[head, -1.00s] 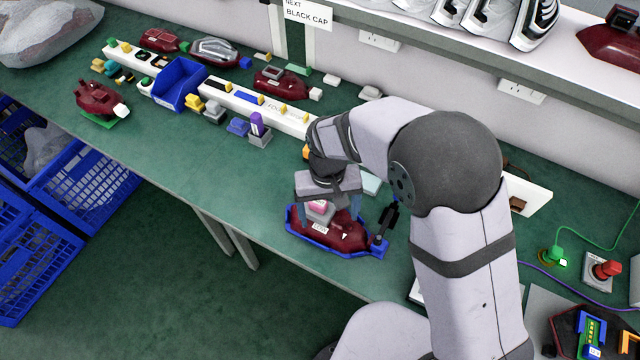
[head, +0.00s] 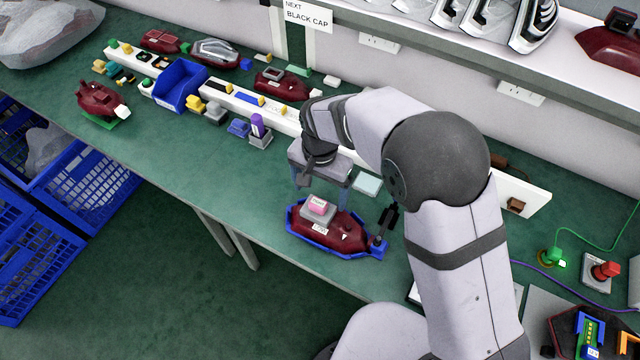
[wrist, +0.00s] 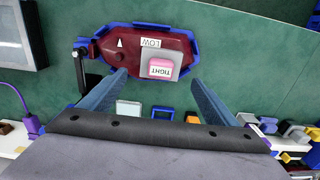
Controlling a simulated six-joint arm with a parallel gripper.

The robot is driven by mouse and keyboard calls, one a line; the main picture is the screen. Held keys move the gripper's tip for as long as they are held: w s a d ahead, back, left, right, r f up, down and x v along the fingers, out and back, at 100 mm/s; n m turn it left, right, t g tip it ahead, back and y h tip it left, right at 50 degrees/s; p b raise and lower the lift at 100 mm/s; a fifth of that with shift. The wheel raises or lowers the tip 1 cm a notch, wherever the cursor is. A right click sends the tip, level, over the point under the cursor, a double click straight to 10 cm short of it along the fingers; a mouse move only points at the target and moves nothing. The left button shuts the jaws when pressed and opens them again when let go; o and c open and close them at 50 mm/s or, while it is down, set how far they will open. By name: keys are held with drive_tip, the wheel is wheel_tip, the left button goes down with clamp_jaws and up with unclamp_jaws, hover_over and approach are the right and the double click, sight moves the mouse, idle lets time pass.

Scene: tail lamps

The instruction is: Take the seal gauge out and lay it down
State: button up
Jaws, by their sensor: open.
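The seal gauge appears to be the grey block with a pink top (head: 318,207), read as "TIGHT" in the wrist view (wrist: 161,67). It sits upright on the dark red tail lamp (head: 345,236), which lies in a blue cradle (head: 300,235) near the bench's front edge. A white "LOW" label shows beside the gauge on the lamp. My gripper (head: 320,193) is open and empty. It hangs above and a little behind the gauge, with its fingers apart from it. In the wrist view both fingers point toward the lamp, one on each side of the gauge.
A black clamp (head: 385,222) stands at the cradle's right end. A pale square block (head: 368,184) lies behind it. A grey holder with a purple piece (head: 259,130) stands to the left, before a white rail. The green bench (head: 200,170) left of the cradle is clear.

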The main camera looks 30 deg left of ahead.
sight(320, 199)
drive_tip(key=shift+f+p, duration=0.65)
drive_tip(key=shift+f, duration=2)
drive_tip(key=shift+c, duration=0.4)
drive_tip(key=c, duration=1.3)
drive_tip(key=shift+r, duration=0.1)
drive_tip(key=shift+r+p, duration=1.25)
drive_tip(key=shift+r, duration=0.25)
drive_tip(key=shift+r+p, duration=0.7)
drive_tip(key=shift+r, duration=0.2)
